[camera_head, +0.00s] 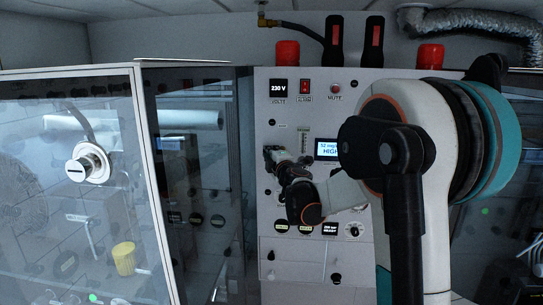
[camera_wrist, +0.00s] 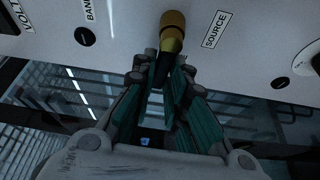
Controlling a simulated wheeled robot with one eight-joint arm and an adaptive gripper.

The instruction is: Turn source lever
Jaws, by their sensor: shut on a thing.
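The source lever (camera_wrist: 173,24) has a brass-coloured cylindrical end and a dark stem, and sits beside the white SOURCE label (camera_wrist: 215,29) on the pale panel. My gripper (camera_wrist: 168,62) is around the stem in the wrist view, its two fingers on either side, shut on it. Where the fingers touch the stem is partly hidden. In the head view my gripper (camera_head: 279,160) is small against the left part of the control panel (camera_head: 272,232), and the lever cannot be made out there.
A lit display (camera_head: 327,149) is right of my gripper. Red beacons (camera_head: 287,54) stand on top of the panel. A glass-fronted cabinet (camera_head: 60,180) is at left. My arm covers the panel's right side. In the wrist view, dark screws (camera_wrist: 85,36) flank the lever.

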